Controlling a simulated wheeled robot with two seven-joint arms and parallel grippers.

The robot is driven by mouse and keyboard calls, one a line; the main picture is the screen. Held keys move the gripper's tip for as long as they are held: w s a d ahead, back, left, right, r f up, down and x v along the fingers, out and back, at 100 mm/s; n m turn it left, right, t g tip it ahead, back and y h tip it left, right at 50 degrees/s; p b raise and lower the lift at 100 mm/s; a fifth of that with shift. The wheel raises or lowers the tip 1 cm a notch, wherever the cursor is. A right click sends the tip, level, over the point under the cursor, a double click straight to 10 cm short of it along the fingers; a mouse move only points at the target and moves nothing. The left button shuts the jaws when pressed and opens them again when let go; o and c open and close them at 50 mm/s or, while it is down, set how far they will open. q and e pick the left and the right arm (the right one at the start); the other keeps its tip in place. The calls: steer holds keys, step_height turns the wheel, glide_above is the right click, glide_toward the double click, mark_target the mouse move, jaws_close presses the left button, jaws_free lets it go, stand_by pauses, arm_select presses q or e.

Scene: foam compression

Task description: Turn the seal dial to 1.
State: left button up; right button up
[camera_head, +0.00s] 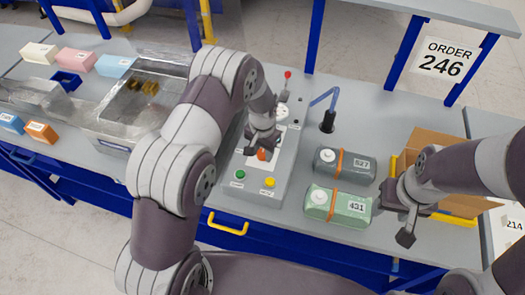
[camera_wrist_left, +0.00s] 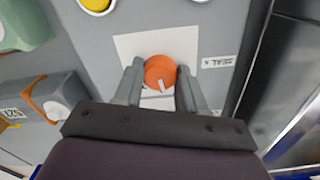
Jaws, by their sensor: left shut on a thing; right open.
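The seal dial is an orange round knob (camera_wrist_left: 160,72) with a white pointer mark, on a white plate beside a "SEAL" label (camera_wrist_left: 218,62). The plate's number marks are not readable. My left gripper (camera_wrist_left: 161,80) has its two fingers on either side of the knob, shut on it. In the head view the orange knob (camera_head: 262,155) shows just below my left gripper (camera_head: 262,142) on the grey control panel (camera_head: 250,185). My right gripper (camera_head: 407,222) is open and empty, above the table at the right, near the green bundle.
A green button (camera_head: 240,174) and a yellow button (camera_head: 269,182) sit on the panel's front. A grey bundle "527" (camera_head: 345,166) and a green bundle "431" (camera_head: 338,206) lie to its right. A cardboard box (camera_head: 425,145) stands behind my right arm. A metal chamber (camera_head: 135,105) is at left.

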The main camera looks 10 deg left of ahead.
mark_target(263, 153)
arm_select(q)
steer(key=n+b, duration=0.1)
steer(key=n, duration=0.3)
steer(key=shift+w+d+r+n+b, duration=0.1)
steer(key=shift+n+b, duration=0.45)
steer(key=shift+n, duration=0.95)
steer(key=o, duration=1.1)
steer(key=shift+r+b, duration=1.7)
steer(key=shift+r, duration=4.6)
